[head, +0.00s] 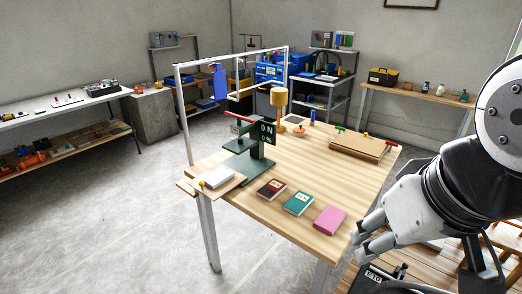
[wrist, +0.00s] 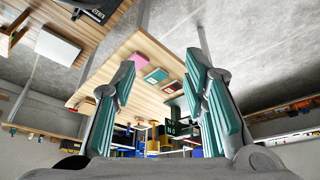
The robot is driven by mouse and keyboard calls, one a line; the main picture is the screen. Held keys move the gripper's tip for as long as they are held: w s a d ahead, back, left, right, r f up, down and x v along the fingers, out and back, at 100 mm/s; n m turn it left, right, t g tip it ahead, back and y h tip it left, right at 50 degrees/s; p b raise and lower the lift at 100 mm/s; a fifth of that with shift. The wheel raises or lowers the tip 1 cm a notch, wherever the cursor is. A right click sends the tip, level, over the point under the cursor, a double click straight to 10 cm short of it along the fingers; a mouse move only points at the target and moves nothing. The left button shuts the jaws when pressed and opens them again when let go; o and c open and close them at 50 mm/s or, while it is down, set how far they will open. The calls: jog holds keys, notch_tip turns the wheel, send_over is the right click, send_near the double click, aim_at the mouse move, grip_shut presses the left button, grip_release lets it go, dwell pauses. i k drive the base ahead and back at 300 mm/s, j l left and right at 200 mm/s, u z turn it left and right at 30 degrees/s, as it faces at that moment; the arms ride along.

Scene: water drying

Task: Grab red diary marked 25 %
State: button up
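A small dark red diary (head: 271,189) with a pale label lies flat near the front edge of the wooden table (head: 350,180). The marking on it is too small to read. In the wrist view the red diary (wrist: 173,87) shows between my fingers, farther off. A teal diary (head: 298,203) and a pink one (head: 329,219) lie in a row to its right. My gripper (head: 361,242) is at the right of the head view, beyond the pink diary and apart from all three. Its fingers (wrist: 160,62) are spread wide with nothing between them.
A dark green press-like stand (head: 246,150) rises just behind and left of the red diary. A board with a white block (head: 215,178) lies at the table's left corner.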

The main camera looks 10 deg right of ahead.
aim_at(272, 189)
jog(key=i+j+z, duration=0.4)
jog(key=j, duration=0.15)
jog(key=i+j+z, duration=0.1)
jog(key=j+z, duration=0.15)
jog(key=i+j+z, duration=0.2)
jog(key=j, duration=0.15)
jog(key=k, duration=0.05)
